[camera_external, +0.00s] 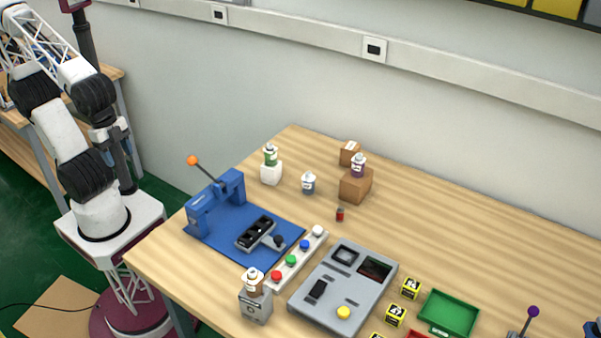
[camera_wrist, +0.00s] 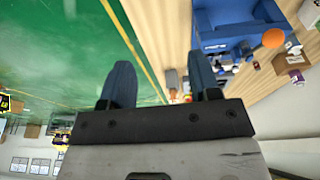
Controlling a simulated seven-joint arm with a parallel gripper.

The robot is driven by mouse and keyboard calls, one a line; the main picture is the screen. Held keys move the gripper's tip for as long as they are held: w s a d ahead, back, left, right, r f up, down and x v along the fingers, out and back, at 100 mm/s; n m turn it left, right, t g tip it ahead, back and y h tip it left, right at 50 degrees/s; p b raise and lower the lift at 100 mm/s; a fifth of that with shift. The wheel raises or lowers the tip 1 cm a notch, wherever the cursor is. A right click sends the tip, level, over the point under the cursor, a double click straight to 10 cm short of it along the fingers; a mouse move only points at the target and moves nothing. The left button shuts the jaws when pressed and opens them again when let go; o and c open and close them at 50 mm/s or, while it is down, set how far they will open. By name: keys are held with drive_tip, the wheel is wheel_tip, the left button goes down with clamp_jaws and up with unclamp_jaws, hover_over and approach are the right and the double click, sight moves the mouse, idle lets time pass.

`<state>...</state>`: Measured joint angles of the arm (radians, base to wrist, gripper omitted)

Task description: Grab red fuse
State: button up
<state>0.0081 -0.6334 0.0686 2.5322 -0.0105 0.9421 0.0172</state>
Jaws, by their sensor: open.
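A small red cylinder with a dark top, which looks like the red fuse (camera_external: 340,214), stands on the wooden table in the external view. It is in front of the brown boxes and behind the grey panel.
A blue press (camera_external: 222,212) with an orange-knobbed lever stands left of the fuse. A button strip (camera_external: 297,258), grey panel (camera_external: 345,287) and green tray (camera_external: 448,313) lie nearer the front.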

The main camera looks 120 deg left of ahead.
drive_tip(key=m+t+y, duration=0.4)
drive_tip(key=m+t, duration=0.4)
drive_tip(key=m, duration=1.6)
hover_over(340, 214)
drive_tip(key=s+d, duration=0.9)
drive_tip(key=d, duration=0.1)
wheel_tip(340, 214, down, 15)
drive_tip(key=w+a+f+m, duration=0.1)
drive_tip(key=a+f+m, duration=0.1)
drive_tip(key=a+f, duration=0.1)
drive_tip(key=w+a+f+m+t, duration=0.1)
drive_tip(key=a+f+m, duration=0.2)
drive_tip(key=w+a+f+m+t, duration=0.1)
drive_tip(key=a+f+m, duration=0.1)
drive_tip(key=a+m, duration=0.1)
drive_tip(key=shift+w+a+f+y, duration=0.15)
drive_tip(key=shift+f+y, duration=0.25)
drive_tip(key=shift+x, duration=1.25)
drive_tip(key=shift+w, duration=0.1)
